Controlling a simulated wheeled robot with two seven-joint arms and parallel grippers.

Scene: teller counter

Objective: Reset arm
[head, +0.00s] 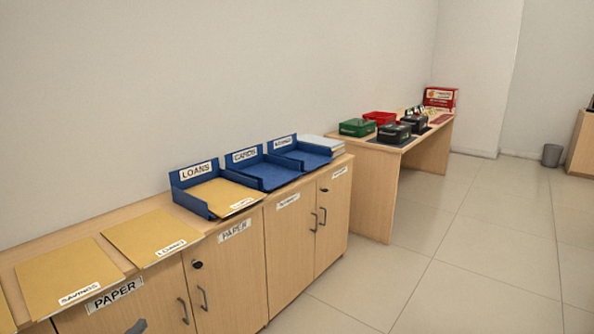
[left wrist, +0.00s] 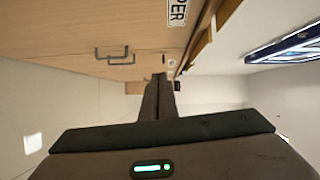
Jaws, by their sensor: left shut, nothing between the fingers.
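My left gripper shows in the left wrist view (left wrist: 159,80), with its two dark fingers together and nothing between them. Only a small grey tip of it (head: 137,327) shows at the bottom edge of the head view, in front of the cabinet doors. The wooden cabinet (head: 240,270) runs along the wall, and its doors and handles also show in the left wrist view (left wrist: 70,45). The gripper appears apart from the cabinet. My right gripper is in neither view.
On the cabinet top lie a SAVINGS envelope (head: 68,275), a LOANS envelope (head: 150,237) and blue trays, including the LOANS tray (head: 190,203). A desk (head: 375,185) with several boxes stands farther back. The tiled floor (head: 450,260) at right is clear.

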